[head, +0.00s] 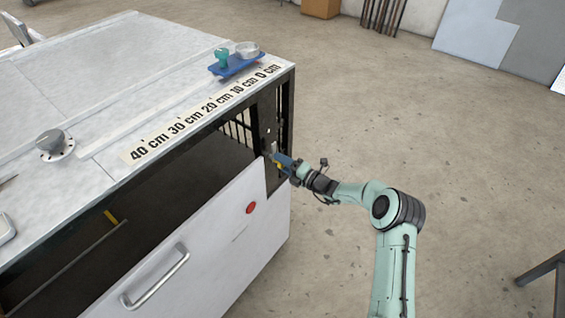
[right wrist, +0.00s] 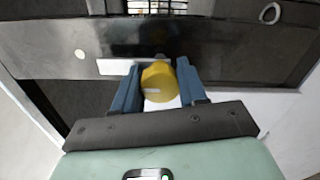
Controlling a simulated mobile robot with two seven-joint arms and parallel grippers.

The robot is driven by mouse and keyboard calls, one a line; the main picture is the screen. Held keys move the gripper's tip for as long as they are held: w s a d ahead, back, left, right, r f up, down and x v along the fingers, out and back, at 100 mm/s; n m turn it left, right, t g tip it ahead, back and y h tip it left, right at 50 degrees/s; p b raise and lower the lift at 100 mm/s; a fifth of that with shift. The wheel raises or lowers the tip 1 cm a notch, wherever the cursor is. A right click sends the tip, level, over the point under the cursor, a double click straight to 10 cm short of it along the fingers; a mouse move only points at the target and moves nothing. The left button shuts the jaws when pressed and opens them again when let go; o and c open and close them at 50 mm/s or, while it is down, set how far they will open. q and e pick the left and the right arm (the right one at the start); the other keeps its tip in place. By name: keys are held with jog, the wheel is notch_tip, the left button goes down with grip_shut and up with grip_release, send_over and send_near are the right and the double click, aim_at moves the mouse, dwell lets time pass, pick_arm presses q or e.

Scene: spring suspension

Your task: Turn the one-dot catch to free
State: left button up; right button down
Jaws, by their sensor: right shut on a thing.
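The catch shows in the right wrist view as a yellow knob (right wrist: 158,82) in front of a pale bar (right wrist: 113,67) on a dark metal plate. A single white dot (right wrist: 80,55) sits on the plate to its left. My right gripper (head: 275,158) reaches the upper corner of the cabinet's open front in the head view. Its two blue fingers, seen in the right wrist view (right wrist: 158,90), are shut on the yellow knob, one on each side. Part of the bar is hidden behind the knob and fingers. My left gripper is not in view.
The cabinet top (head: 95,60) carries a centimetre scale (head: 200,113), a blue tray (head: 238,64) with small vessels, and a grey knob (head: 52,143). A white front panel (head: 215,235) has a handle (head: 155,278) and a red button (head: 250,208).

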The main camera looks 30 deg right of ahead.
jog(key=shift+d+r, duration=0.1)
jog(key=c, duration=0.6)
grip_release()
jog(key=shift+s, duration=0.1)
jog(key=b+v, duration=0.1)
jog(key=v, duration=1.2)
jog(key=shift+s+d, duration=0.1)
jog(key=shift+s, duration=0.05)
